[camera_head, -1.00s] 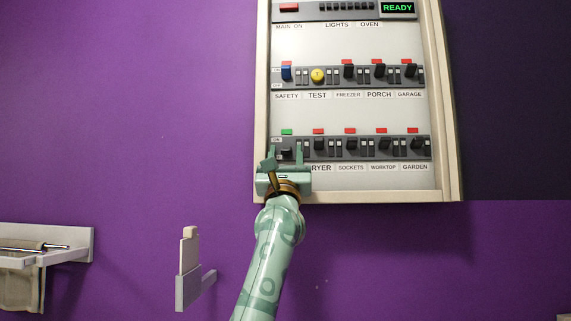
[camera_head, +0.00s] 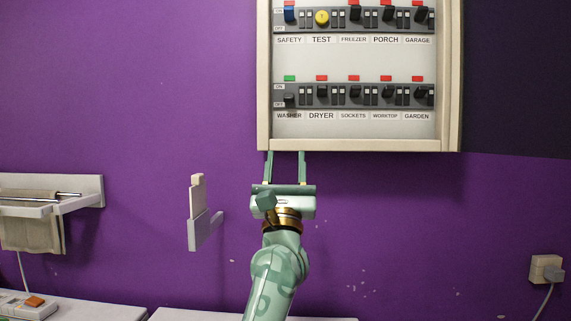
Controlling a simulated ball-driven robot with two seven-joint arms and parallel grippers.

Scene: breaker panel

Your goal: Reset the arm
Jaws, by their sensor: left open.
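My left gripper (camera_head: 286,168) is open and empty, fingers pointing up, just below the bottom edge of the breaker panel (camera_head: 357,144). The washer switch (camera_head: 289,99) is at the left of the lower row, under a green flag (camera_head: 290,78). The other lower-row switches, such as the dryer switch (camera_head: 322,92), have red flags above them. The upper row holds the blue safety switch (camera_head: 289,14), the yellow test button (camera_head: 322,18) and several black switches. My right gripper is not in view.
A white wall bracket (camera_head: 203,218) stands left of my arm. A rack with a towel (camera_head: 33,232) hangs at the far left. A wall socket with a plug (camera_head: 547,269) is at the right. White surfaces run along the bottom. The purple wall right of my arm is mostly clear.

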